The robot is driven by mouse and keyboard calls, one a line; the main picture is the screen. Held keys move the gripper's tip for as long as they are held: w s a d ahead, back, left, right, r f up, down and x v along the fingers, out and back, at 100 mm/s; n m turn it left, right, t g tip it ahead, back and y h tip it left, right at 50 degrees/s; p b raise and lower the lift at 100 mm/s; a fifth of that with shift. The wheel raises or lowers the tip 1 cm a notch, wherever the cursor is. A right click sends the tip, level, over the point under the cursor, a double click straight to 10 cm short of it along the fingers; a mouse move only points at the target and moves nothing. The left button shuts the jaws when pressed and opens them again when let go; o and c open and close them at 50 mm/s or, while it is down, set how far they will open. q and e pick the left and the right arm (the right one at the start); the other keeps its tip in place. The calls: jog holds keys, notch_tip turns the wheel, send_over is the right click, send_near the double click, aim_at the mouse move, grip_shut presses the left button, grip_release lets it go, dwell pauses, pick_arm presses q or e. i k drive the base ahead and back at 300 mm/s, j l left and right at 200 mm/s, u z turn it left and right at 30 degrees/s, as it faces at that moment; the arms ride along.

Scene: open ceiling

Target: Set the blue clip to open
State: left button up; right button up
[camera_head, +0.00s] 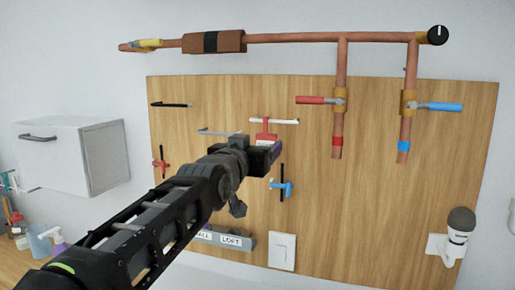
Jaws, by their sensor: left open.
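The blue clip (283,187) is on the wooden board, at a short black upright bar (282,170), right of centre and low. My left gripper (270,153) is in front of the board, just above and left of the blue clip, and looks apart from it. Its jaws are seen from behind and are open, with nothing visibly held. My left arm comes in from the lower left and hides part of the board. My right gripper is not in view.
A red clip (266,130) on a white bar is close above my gripper; another red clip (160,165) is at left. Copper pipes carry a red lever (312,100) and a blue lever (444,107). A white switch (282,251) sits below.

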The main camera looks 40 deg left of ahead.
aim_at(288, 186)
jog(key=k+l, duration=0.25)
jog(key=k, duration=0.2)
jog(key=k+l, duration=0.25)
jog(key=k, duration=0.25)
